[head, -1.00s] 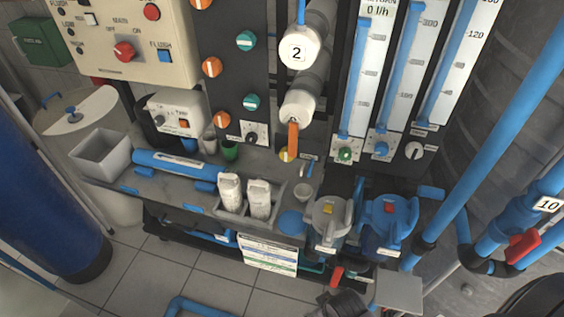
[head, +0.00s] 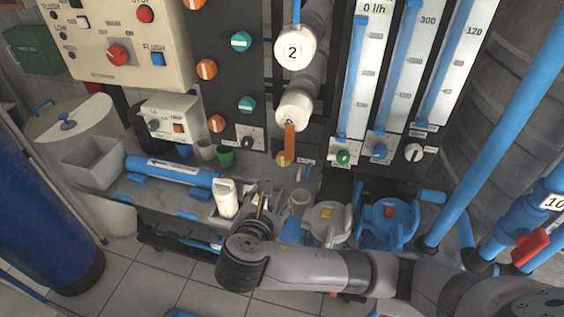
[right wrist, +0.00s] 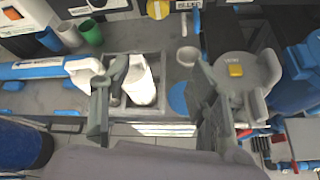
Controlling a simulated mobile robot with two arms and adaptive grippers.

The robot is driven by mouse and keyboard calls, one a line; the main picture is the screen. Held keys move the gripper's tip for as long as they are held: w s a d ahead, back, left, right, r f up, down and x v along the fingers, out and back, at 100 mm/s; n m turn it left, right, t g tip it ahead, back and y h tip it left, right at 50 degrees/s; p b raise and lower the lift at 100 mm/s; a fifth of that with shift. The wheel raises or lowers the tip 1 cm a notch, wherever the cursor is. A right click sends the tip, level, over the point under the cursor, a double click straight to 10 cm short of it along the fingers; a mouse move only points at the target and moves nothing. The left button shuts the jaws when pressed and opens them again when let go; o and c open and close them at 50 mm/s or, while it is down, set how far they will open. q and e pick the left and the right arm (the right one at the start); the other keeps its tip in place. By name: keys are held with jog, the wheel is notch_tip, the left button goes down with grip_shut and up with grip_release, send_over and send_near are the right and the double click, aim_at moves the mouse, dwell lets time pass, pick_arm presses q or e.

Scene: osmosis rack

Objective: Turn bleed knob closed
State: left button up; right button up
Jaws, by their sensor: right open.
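A round yellow knob (head: 282,159) sits low on the dark panel, partly behind the hanging orange lever (head: 290,142). In the right wrist view the yellow knob (right wrist: 158,9) shows at the top edge, with a small label beside it that seems to read BLEED. My right gripper (head: 262,200) is open and empty, below and in front of the knob, apart from it. In the right wrist view its two fingers (right wrist: 152,108) stand wide apart over the bottle tray. The knob's turn position cannot be told. My left gripper is not in view.
White bottles (head: 227,198) stand in a tray (right wrist: 170,112) under my right gripper. A small cup (head: 300,199), a grey-lidded housing (head: 327,222) and a blue-lidded housing (head: 389,222) stand to the right. Flow meters (head: 405,70) are above. A green cup (head: 225,158) is left.

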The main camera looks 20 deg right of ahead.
jog(key=w+r+n, duration=0.1)
jog(key=r+n, duration=0.1)
jog(key=h+b, duration=0.1)
jog(key=b, duration=0.4)
send_near(280, 159)
jog(key=x, duration=0.9)
jog(key=shift+s+d+f+t+p, duration=0.15)
jog(key=shift+d+f+t+p, duration=0.15)
jog(key=shift+d+f+t, duration=0.1)
jog(key=shift+c, duration=0.4)
jog(key=c, duration=1.1)
